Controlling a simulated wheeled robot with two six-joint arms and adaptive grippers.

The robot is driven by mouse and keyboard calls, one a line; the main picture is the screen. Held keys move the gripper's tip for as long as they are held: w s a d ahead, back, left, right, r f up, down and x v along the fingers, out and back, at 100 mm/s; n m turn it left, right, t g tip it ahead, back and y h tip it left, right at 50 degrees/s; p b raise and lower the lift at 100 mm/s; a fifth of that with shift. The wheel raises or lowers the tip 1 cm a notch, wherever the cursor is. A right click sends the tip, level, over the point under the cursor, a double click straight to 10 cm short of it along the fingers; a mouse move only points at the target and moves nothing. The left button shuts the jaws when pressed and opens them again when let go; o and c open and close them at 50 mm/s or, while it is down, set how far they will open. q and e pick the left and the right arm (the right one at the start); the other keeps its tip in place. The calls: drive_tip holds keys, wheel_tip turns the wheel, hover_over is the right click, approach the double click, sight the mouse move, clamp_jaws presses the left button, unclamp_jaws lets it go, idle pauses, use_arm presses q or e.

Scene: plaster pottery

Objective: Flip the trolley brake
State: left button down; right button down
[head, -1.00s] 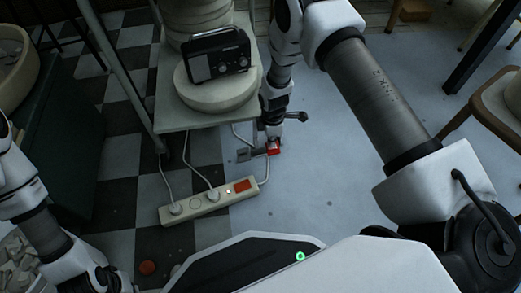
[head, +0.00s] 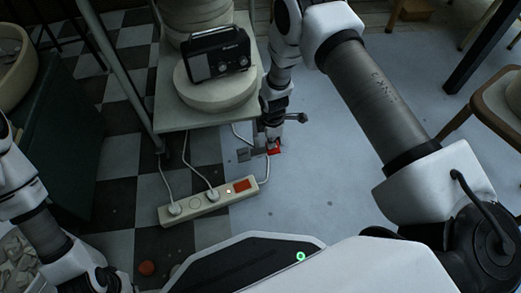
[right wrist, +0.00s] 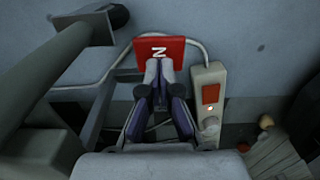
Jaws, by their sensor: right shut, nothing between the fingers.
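The trolley's brake is a small red pedal (head: 275,151) with a white letter, low by the trolley's foot near the floor. In the right wrist view the red pedal (right wrist: 176,52) lies straight ahead. My right gripper (head: 272,144) reaches down beside the trolley, shut and empty, with its tips at the pedal. In the right wrist view the shut fingertips (right wrist: 158,72) overlap the pedal's near edge; whether they press on it I cannot tell. The trolley (head: 190,117) has a pale top. My left arm is at the left edge, its gripper out of view.
A black radio (head: 216,57) stands on a round plaster slab (head: 216,92) on the trolley. A power strip (head: 208,202) with cables lies on the floor close to the pedal. A stool (head: 490,112) stands at the right. The grey floor between is clear.

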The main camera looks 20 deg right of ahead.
drive_tip(key=shift+f+b, duration=0.55)
drive_tip(key=shift+f, duration=0.4)
idle(0.5)
wheel_tip(320, 180, up, 7)
drive_tip(key=p, duration=0.6)
